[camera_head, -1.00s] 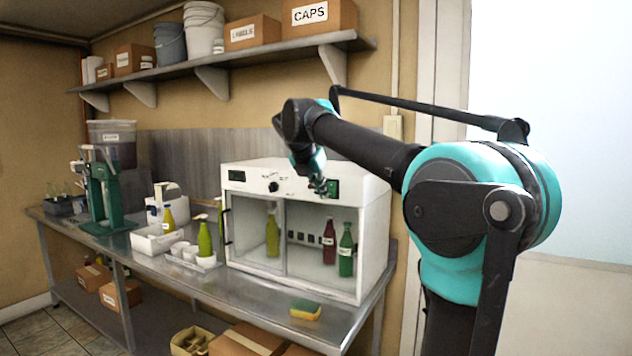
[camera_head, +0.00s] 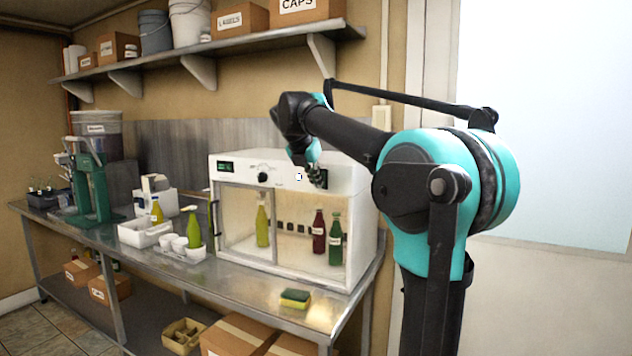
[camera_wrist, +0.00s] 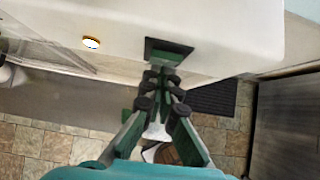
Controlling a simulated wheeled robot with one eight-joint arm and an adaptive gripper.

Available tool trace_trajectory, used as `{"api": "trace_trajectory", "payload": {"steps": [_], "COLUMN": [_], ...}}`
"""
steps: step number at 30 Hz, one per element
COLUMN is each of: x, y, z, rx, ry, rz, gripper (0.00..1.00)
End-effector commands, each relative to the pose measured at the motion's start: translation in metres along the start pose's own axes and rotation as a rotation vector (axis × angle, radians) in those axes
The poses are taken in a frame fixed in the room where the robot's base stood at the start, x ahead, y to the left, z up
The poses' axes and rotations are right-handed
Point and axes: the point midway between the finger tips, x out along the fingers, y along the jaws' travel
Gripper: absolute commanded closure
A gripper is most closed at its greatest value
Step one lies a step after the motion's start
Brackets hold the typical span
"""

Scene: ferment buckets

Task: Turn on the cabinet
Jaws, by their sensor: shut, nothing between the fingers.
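The white cabinet (camera_head: 350,192) stands on the steel bench, with a glass front, a small display (camera_head: 226,167) and a black knob (camera_head: 263,177). Its inside has a warm glow and its display shows lit green marks. My gripper (camera_head: 320,180) is shut and empty, right of the button by a dark green-framed panel (camera_wrist: 168,52). Whether the fingertips touch that panel I cannot tell.
Yellow, red and green bottles (camera_head: 335,240) stand inside the cabinet. A sponge (camera_head: 295,298) lies on the bench (camera_head: 255,285) in front. White trays and a green bottle (camera_head: 194,230) stand left. A loaded shelf (camera_head: 190,50) hangs above.

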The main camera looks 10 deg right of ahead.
Motion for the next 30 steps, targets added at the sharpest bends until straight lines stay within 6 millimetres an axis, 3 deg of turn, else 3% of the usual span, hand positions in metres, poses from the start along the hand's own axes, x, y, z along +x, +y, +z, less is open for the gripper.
{"api": "trace_trajectory", "payload": {"steps": [16,30], "x": [-0.013,-0.019], "y": [0.000,0.003], "z": [0.011,0.005], "rx": [0.000,0.000], "ry": [-0.002,-0.001], "rz": [0.000,-0.001], "gripper": [1.00,1.00]}}
